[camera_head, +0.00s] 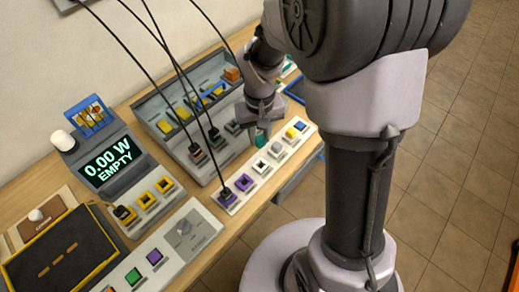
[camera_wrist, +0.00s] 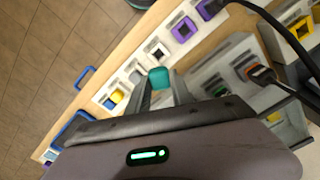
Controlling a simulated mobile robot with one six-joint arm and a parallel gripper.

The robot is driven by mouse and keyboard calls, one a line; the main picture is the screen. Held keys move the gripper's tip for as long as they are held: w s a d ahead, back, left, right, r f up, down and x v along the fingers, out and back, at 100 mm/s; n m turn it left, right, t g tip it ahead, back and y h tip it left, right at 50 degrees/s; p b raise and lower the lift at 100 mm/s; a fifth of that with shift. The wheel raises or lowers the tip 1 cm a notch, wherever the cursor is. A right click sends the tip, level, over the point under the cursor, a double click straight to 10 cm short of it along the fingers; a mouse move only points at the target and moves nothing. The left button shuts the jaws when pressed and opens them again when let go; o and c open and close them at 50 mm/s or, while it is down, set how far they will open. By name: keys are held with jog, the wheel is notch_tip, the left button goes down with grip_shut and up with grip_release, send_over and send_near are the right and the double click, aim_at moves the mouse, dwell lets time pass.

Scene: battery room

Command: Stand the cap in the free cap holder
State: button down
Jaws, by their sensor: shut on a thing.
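A teal cap (camera_wrist: 159,77) is held between the two fingers of my gripper (camera_wrist: 162,92) in the wrist view. In the head view the cap (camera_head: 262,141) shows just below my gripper (camera_head: 262,124), which is shut on it beside the long side of the white holder strip (camera_head: 232,206). The strip has several square holders in a row. A holder with a dark centre (camera_head: 260,167) looks empty; it also shows in the wrist view (camera_wrist: 157,52). Its neighbours hold purple, pale, yellow and blue pieces. The cap appears above the strip's level, apart from it.
A grey sloped rack (camera_head: 170,150) with coloured pieces and black cables stands behind the strip. A display reading "0.00 W EMPTY" (camera_head: 110,160) stands at left. Cables hang down close to the strip's near end. Tiled floor (camera_head: 440,200) lies beyond the table edge.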

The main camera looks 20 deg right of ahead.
aim_at(260, 147)
jog(key=f+b, duration=0.2)
jog(key=f, duration=0.1)
jog(key=f+b, duration=0.1)
jog(key=shift+s+f, duration=0.3)
jog(key=shift+s, duration=0.1)
notch_tip(260, 147, down, 5)
jog(key=b, duration=0.4)
jog(key=shift+b, duration=0.35)
jog(key=shift+f+b, duration=0.35)
jog(key=shift+f, duration=0.25)
jog(key=c, duration=1.5)
grip_release()
jog(key=shift+c, duration=0.2)
jog(key=shift+o, duration=0.5)
notch_tip(260, 147, up, 11)
jog(key=p, duration=0.9)
jog(key=shift+r+p, duration=0.1)
jog(key=shift+p, duration=0.25)
